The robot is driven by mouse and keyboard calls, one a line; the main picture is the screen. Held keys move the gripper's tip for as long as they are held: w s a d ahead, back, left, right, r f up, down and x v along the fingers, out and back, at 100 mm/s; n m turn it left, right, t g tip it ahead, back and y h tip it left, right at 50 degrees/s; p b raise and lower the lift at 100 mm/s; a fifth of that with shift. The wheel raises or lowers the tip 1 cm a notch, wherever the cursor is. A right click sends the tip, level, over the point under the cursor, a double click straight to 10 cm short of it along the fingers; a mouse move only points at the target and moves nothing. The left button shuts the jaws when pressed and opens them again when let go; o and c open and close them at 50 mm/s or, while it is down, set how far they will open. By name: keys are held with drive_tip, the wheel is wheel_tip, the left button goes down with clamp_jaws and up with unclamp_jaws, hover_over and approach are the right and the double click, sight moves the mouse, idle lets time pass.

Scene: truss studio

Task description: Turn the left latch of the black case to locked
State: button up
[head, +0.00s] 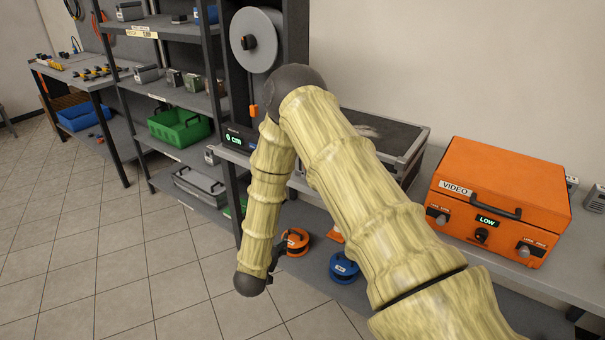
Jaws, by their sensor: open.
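The black case (390,130) with metal edges stands on the grey bench behind my arm. Its dark lid and right end show. My arm covers most of its front, so I cannot see its left latch or how that latch is set. My arm rises from the lower right, bends at the top and comes down in front of the bench. Its lower end hangs left of the case, over the floor side of the bench.
An orange case (505,185) labelled VIDEO stands right of the black case on the bench (455,248). Orange (296,242) and blue (343,267) reels lie on the lower shelf. Shelving (180,95) with a green crate (180,127) stands left. The tiled floor at lower left is clear.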

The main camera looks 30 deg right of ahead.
drive_tip(key=w+d+r+m+g+h, duration=0.2)
drive_tip(key=w+d+r+m+h, duration=0.15)
drive_tip(key=r, duration=0.45)
drive_tip(key=w+d+r+m+g+h, duration=0.2)
drive_tip(key=d+r+m+h, duration=0.2)
drive_tip(key=r, duration=0.4)
drive_tip(key=p+x, duration=0.1)
drive_tip(key=x, duration=0.9)
drive_tip(key=shift+d+f+g+p, duration=0.25)
drive_tip(key=shift+d+g+p, duration=0.05)
drive_tip(key=shift+d, duration=0.1)
drive_tip(key=c, duration=1)
